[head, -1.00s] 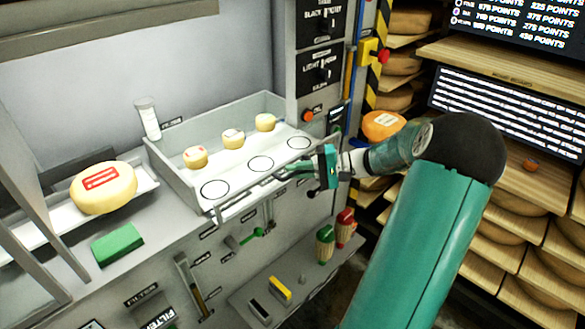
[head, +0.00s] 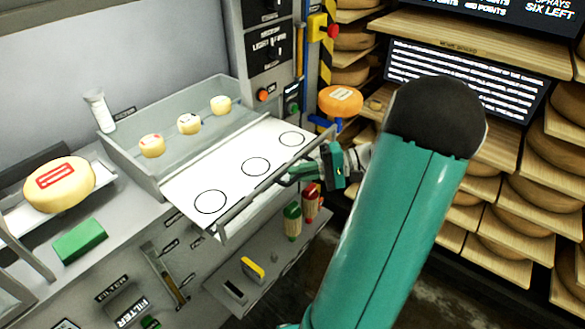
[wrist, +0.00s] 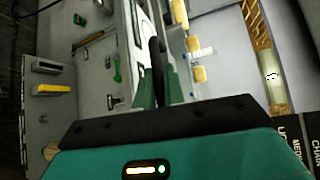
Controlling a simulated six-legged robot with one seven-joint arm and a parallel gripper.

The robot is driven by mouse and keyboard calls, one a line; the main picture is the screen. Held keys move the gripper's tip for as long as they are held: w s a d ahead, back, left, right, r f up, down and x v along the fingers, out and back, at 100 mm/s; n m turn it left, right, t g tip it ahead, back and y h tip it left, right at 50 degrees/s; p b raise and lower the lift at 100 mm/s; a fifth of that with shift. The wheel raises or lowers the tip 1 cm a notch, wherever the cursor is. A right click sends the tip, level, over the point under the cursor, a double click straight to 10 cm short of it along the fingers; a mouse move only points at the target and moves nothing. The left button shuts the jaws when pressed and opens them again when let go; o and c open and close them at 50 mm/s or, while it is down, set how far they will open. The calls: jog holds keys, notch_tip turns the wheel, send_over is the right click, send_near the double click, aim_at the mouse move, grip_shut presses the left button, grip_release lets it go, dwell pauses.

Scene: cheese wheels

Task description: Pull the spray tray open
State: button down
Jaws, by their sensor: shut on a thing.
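The spray tray (head: 232,165) is a white sliding board with several black circles in a row and a rail handle (head: 262,188) along its front edge. It is out from its grey bin (head: 133,166), reaching over the front of the counter. My gripper (head: 292,176) is shut on the rail handle near its right end. In the wrist view my gripper (wrist: 160,90) shows its green fingers at the rail. Three small yellow cheeses (head: 189,124) stand in the bin behind the tray; they also show in the wrist view (wrist: 198,75).
A large cheese with a red label (head: 60,183) and a green block (head: 80,241) are on the left. Cheese racks (head: 500,200) stand at right.

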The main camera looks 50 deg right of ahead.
jog(key=c, duration=1.5)
grip_release()
jog(key=shift+s+d, duration=0.1)
jog(key=v, duration=1.3)
jog(key=shift+s+d, duration=0.25)
